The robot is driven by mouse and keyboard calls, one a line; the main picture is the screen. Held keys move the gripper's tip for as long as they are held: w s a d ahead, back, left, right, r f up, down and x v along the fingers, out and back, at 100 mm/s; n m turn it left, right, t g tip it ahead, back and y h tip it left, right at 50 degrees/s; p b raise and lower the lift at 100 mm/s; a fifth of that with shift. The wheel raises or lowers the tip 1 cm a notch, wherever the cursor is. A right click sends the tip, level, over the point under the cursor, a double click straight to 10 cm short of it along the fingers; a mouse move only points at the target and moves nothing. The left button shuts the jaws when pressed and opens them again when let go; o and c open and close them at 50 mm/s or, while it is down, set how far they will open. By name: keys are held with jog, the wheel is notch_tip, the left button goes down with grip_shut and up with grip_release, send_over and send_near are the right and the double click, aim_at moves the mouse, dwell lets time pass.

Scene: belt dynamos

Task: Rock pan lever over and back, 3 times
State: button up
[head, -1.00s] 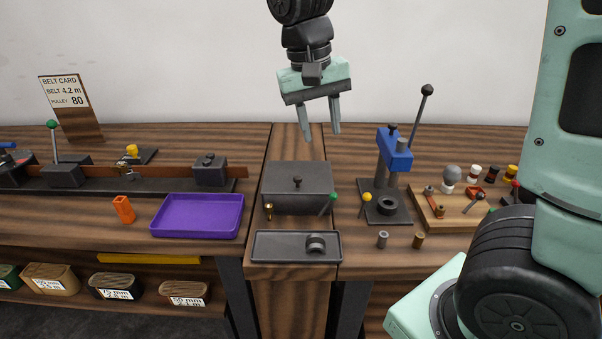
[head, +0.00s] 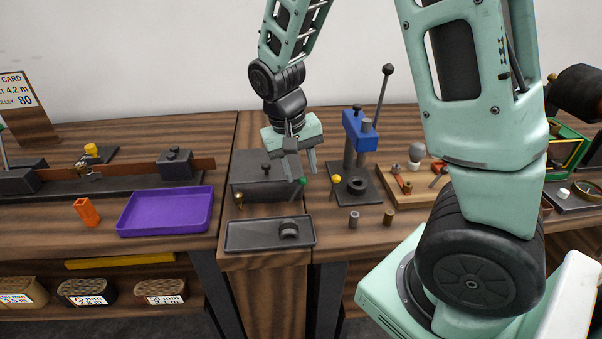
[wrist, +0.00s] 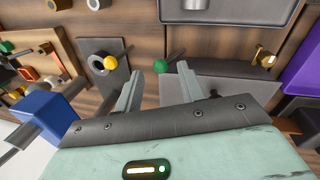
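A dark grey box (head: 250,187) stands on the middle bench with a shallow dark pan (head: 240,236) in front of it. A short lever with a green knob (head: 301,181) rises at the box's right front; I take it for the pan lever. The knob also shows in the wrist view (wrist: 160,67). My gripper (head: 306,175) is open and points down at the lever. In the wrist view the knob lies between the lines of the two fingers (wrist: 161,72), close to their tips. I cannot tell whether a finger touches it.
A yellow-knobbed lever (head: 336,179) and a blue-headed press (head: 358,135) stand close on the right. Two small cylinders, one grey (head: 354,218) and one brown (head: 389,217), stand in front. A purple tray (head: 165,212) lies to the left. Space above the pan is clear.

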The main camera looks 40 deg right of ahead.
jog(key=shift+s+d+f, duration=0.1)
jog(key=shift+d+f, duration=0.1)
jog(key=shift+f, duration=0.8)
grip_shut()
jog(key=shift+r, duration=0.1)
